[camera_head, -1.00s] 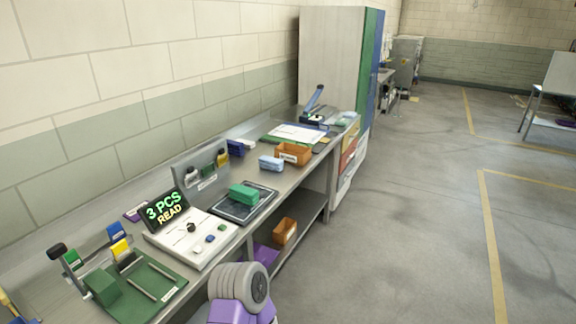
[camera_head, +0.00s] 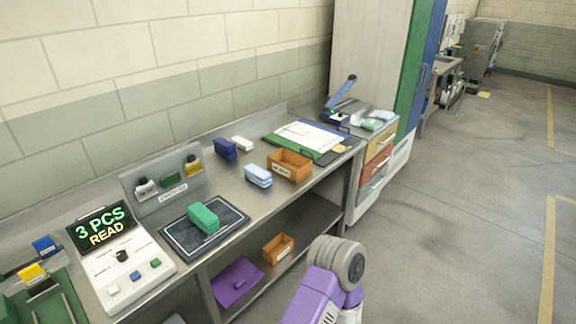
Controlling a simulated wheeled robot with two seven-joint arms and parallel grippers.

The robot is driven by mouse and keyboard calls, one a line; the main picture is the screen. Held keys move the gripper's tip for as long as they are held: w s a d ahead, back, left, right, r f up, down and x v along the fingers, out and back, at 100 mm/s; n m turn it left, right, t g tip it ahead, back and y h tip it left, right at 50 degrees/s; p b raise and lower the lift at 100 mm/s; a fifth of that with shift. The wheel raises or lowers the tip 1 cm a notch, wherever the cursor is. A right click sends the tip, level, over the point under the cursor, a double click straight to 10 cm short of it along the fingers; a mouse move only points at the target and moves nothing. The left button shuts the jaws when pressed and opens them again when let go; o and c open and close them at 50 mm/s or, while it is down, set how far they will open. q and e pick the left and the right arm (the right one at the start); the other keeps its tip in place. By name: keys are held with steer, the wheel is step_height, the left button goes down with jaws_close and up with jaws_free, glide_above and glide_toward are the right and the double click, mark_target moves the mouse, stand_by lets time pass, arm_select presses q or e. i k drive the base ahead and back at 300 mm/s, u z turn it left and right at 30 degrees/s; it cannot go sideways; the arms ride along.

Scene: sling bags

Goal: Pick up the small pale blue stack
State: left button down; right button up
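The small pale blue stack (camera_head: 258,175) lies on the metal workbench (camera_head: 235,185), just left of an orange open bin (camera_head: 289,165). Nothing touches it from above. A purple and grey part of my own arm (camera_head: 335,280) shows at the bottom, in front of the bench and well apart from the stack. Neither gripper's fingers can be seen.
A green stack (camera_head: 203,219) sits on a dark pad left of the pale blue stack. A dark blue stack (camera_head: 225,148) and a white one (camera_head: 242,142) lie behind it. A display device (camera_head: 118,255) stands at left. Open floor lies to the right.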

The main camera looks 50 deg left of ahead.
mark_target(260, 178)
steer(key=u, duration=0.5)
steer(key=i, duration=1.45)
steer(key=u, duration=1.2)
